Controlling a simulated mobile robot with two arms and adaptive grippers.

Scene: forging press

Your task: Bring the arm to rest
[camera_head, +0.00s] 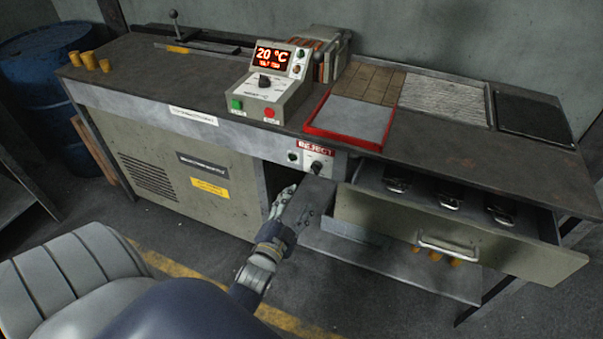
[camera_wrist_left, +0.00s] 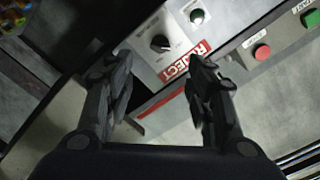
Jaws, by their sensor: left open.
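My left arm reaches up from the bottom middle of the head view. My left gripper (camera_head: 292,196) is in front of the bench, just below the small REJECT panel (camera_head: 293,157). In the wrist view the two dark fingers of this gripper (camera_wrist_left: 158,88) stand apart with nothing between them. Beyond the fingers are the panel's black knob (camera_wrist_left: 160,42) and the red REJECT label (camera_wrist_left: 184,62). I cannot tell how near the fingertips are to the panel. My right gripper is not in view.
Right of the gripper, an open drawer (camera_head: 455,232) with several dark metal pieces juts out. The bench (camera_head: 130,62) carries a control box (camera_head: 267,95) reading 20 °C and a red-edged tray (camera_head: 345,132). A grey seat (camera_head: 75,275) is at the lower left.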

